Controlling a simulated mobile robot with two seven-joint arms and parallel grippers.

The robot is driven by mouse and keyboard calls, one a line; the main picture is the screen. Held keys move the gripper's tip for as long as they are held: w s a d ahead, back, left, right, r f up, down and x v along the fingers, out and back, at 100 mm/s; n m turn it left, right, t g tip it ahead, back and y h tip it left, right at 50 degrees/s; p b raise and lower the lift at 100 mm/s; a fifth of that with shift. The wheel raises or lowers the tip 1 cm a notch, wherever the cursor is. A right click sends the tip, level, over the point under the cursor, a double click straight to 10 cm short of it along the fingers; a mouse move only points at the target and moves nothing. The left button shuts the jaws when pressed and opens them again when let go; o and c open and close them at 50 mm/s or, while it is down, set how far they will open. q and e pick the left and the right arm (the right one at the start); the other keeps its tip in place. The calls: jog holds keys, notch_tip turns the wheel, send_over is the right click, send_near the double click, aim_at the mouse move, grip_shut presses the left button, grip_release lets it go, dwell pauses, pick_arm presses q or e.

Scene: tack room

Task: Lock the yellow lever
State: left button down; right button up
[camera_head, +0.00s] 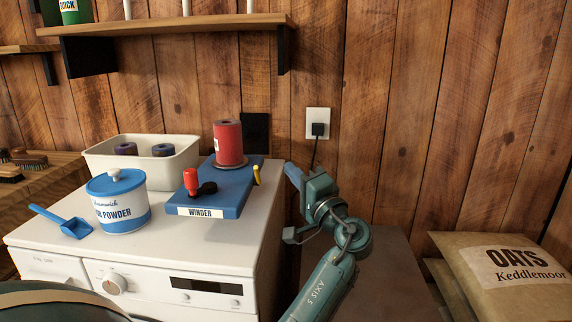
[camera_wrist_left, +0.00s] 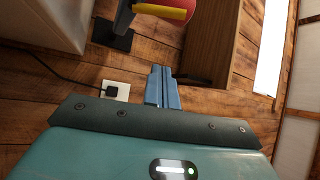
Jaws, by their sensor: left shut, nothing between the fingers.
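The yellow lever (camera_head: 256,174) is a short bar at the right edge of the blue winder (camera_head: 228,195). In the head view it stands roughly upright, leaning slightly. In the left wrist view the yellow lever (camera_wrist_left: 161,12) shows as a bar across the top, in front of something red. My left gripper (camera_head: 289,168) is to the right of the lever and apart from it. Its blue fingers are together and empty. They also show shut in the left wrist view (camera_wrist_left: 160,70), below the lever with a gap between. My right gripper is not in view.
A red spool (camera_head: 229,143) and a red-handled crank (camera_head: 192,182) are on the winder. A blue-lidded powder tub (camera_head: 119,212), a scoop (camera_head: 66,223) and a white bin (camera_head: 105,161) share the white machine top (camera_head: 240,240). A plugged outlet (camera_head: 318,122) is on the wall behind; oats sacks (camera_head: 510,285) lie right.

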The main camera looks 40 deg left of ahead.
pick_arm(q)
jog(key=v, duration=0.5)
jog(key=shift+w+a+f, duration=0.1)
jog(key=shift+w+f, duration=0.05)
jog(key=shift+f, duration=0.2)
